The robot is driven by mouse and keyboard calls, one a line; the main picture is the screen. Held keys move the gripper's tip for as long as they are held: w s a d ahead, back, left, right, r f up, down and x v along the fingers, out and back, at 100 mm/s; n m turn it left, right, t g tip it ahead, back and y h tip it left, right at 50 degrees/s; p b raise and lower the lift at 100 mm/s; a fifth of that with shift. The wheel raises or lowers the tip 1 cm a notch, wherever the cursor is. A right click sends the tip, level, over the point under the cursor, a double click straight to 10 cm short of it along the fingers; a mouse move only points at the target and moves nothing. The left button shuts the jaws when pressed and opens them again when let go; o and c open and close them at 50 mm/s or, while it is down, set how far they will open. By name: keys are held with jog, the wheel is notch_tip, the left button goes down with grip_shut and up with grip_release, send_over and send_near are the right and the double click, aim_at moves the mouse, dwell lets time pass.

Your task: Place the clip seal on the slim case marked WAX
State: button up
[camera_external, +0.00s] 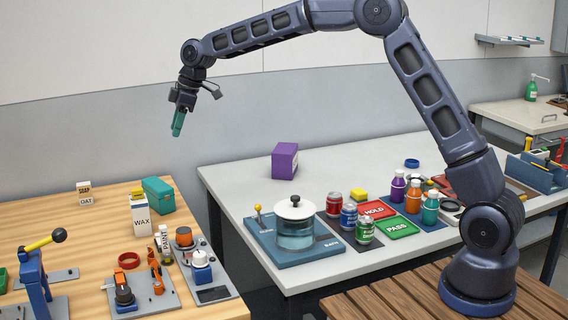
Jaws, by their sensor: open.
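The slim white case marked WAX (141,218) stands upright on the wooden table at the left. I cannot pick out the clip seal with certainty; small orange parts (155,274) and a red ring (129,260) lie in front of the case. My gripper (177,130) is open, its teal fingers pointing down, high above and to the right of the case. It appears empty and touches nothing.
The teal box (158,195), the white PAINT container (163,241) and a device with a yellow-handled lever (40,243) crowd the wooden table (60,222). The pale table holds a purple box (285,161) and a glass vessel (296,234).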

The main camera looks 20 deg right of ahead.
jog(key=s+d+r+m+t+h, duration=0.1)
jog(key=s+d+r+m, duration=0.3)
jog(key=d, duration=0.8)
jog(key=s+d+r+m+t+h, duration=0.1)
jog(key=s+d+r, duration=0.4)
jog(key=d, duration=0.6)
jog(key=s+d+r+m+t+h, duration=0.1)
jog(key=s+d+r+m, duration=0.3)
jog(key=d, duration=0.8)
jog(key=s+d+f+m, duration=0.3)
jog(key=s+d, duration=0.7)
jog(key=s, duration=0.4)
jog(key=s+d+f+m+h, duration=0.1)
jog(key=s+d+f+m, duration=0.3)
jog(key=s+d, duration=0.7)
jog(key=s, duration=0.2)
jog(key=shift+s+d+f+t, duration=0.15)
jog(key=shift+s+d+t, duration=0.1)
jog(key=shift+s+t, duration=0.15)
